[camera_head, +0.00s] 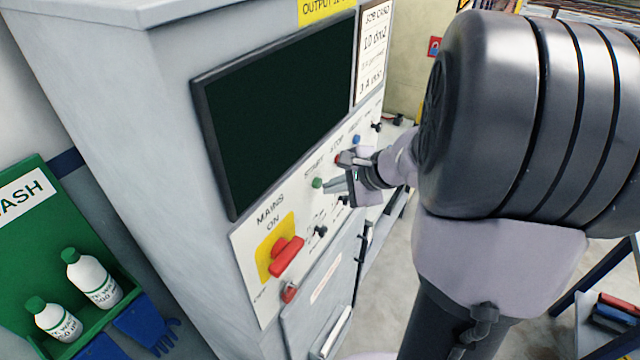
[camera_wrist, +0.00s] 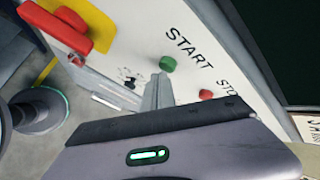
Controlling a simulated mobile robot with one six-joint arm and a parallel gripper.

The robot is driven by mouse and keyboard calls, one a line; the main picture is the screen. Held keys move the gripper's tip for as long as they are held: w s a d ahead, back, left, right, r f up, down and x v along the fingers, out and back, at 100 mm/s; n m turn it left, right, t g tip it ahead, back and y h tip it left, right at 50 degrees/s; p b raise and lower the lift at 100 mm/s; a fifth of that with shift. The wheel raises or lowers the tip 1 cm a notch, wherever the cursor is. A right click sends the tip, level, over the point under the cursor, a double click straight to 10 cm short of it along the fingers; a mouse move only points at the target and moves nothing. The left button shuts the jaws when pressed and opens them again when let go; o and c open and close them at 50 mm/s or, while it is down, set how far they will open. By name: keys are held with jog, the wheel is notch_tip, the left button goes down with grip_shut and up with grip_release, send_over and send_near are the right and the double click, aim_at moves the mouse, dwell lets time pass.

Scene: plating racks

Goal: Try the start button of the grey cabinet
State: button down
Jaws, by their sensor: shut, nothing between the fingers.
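The grey cabinet (camera_head: 150,110) fills the left and middle of the head view, with a dark screen above a white control panel. The green start button (camera_head: 317,183) is on that panel, left of my gripper, and also shows in the wrist view (camera_wrist: 167,64) under the word START. My gripper (camera_head: 326,186) is shut and empty, its fingertips close to the green button; in the wrist view the fingers (camera_wrist: 158,90) point at the panel just below the button. I cannot tell whether they touch it. A red stop button (camera_wrist: 206,94) sits beside it.
A red mains switch (camera_head: 286,257) on a yellow plate is at the panel's lower left, with small black knobs (camera_head: 320,231) nearby. A job card (camera_head: 373,50) hangs right of the screen. A green wash station (camera_head: 60,270) with two bottles stands at left.

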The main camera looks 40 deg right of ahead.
jog(key=shift+w+a, duration=0.15)
jog(key=shift+w, duration=0.25)
dwell(0.5)
jog(key=shift+s, duration=0.1)
jog(key=shift+s+d+b, duration=0.35)
jog(key=shift+s+b, duration=0.05)
jog(key=shift+s, duration=0.35)
jog(key=shift+s+d+b, duration=0.1)
jog(key=shift+s+d, duration=0.2)
jog(key=shift+s, duration=0.5)
jog(key=shift+s+d+b, duration=0.15)
jog(key=shift+s+d, duration=0.2)
jog(key=shift+s, duration=0.4)
jog(key=shift+s+d+b, duration=0.1)
jog(key=shift+s+d, duration=0.2)
jog(key=shift+s, duration=0.5)
